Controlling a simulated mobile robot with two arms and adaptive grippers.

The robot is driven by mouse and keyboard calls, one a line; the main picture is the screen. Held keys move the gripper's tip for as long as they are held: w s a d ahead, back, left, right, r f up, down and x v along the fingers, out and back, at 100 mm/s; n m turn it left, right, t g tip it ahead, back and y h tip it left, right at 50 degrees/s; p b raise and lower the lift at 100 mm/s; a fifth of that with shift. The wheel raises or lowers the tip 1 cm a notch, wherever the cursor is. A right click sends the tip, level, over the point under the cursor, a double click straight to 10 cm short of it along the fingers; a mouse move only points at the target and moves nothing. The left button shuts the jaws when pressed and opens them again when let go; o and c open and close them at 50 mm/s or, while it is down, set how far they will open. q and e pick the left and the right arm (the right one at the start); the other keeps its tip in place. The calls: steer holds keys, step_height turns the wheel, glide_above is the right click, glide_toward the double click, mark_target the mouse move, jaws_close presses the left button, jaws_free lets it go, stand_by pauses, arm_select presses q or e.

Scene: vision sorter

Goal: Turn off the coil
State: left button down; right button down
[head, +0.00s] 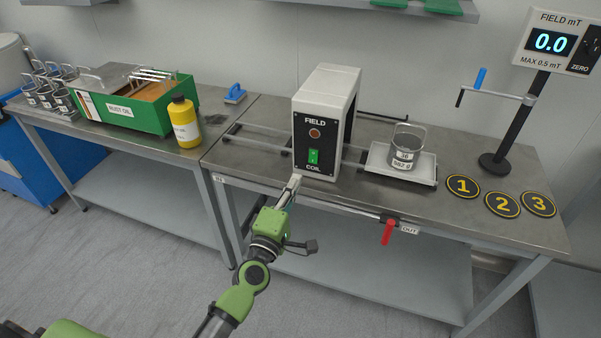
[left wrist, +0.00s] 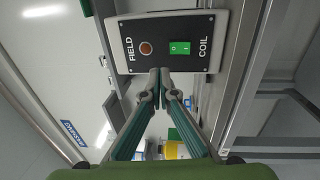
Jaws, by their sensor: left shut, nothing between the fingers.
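The field coil (head: 343,95) is a white box with a black front panel marked FIELD and COIL. Its green rocker switch (head: 313,156) sits below a round, dull orange-brown lamp (head: 314,133). In the left wrist view the green switch (left wrist: 180,47) and the lamp (left wrist: 146,48) show sideways on the panel. My left gripper (head: 296,180) is shut and empty, low by the panel's lower left corner. Its fingertips (left wrist: 160,72) appear beside the switch; I cannot tell whether they touch the panel. My right gripper is not in view.
A white tray (head: 427,174) with a labelled metal beaker (head: 406,148) stands right of the coil on rails. A red handle (head: 388,231) hangs at the bench's front edge. The field meter (head: 552,42) reads 0.0. A yellow bottle (head: 184,121) stands on the left bench.

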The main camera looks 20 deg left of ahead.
arm_select(q)
steer(key=shift+s+r, duration=0.15)
steer(key=shift+s, duration=0.95)
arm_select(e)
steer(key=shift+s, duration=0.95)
arm_select(q)
steer(key=s+d+f+m+g, duration=0.1)
steer(key=s+f+m+g, duration=0.3)
steer(key=f, duration=0.8)
steer(key=s+f+m+g+h, duration=0.1)
steer(key=s+f+m+g, duration=0.3)
steer(key=f, duration=0.9)
steer(key=s+d+f+m+g, duration=0.1)
steer(key=s+f+m, duration=0.35)
steer(key=f, duration=0.75)
steer(key=s+a+f+m+g, duration=0.2)
steer(key=s+f, duration=0.4)
steer(key=s, duration=0.6)
steer(key=s+a+f+m+g+y, duration=0.1)
steer(key=s+a+f+m+g, duration=0.1)
steer(key=s+f, duration=0.5)
steer(key=s+a+f+m+g, duration=0.2)
steer(key=s+f+g, duration=0.3)
steer(key=s, duration=1.4)
step_height(320, 180, down, 2)
steer(key=shift+f+m+y, duration=0.25)
steer(key=shift+m+y, duration=0.05)
steer(key=shift+m, duration=0.55)
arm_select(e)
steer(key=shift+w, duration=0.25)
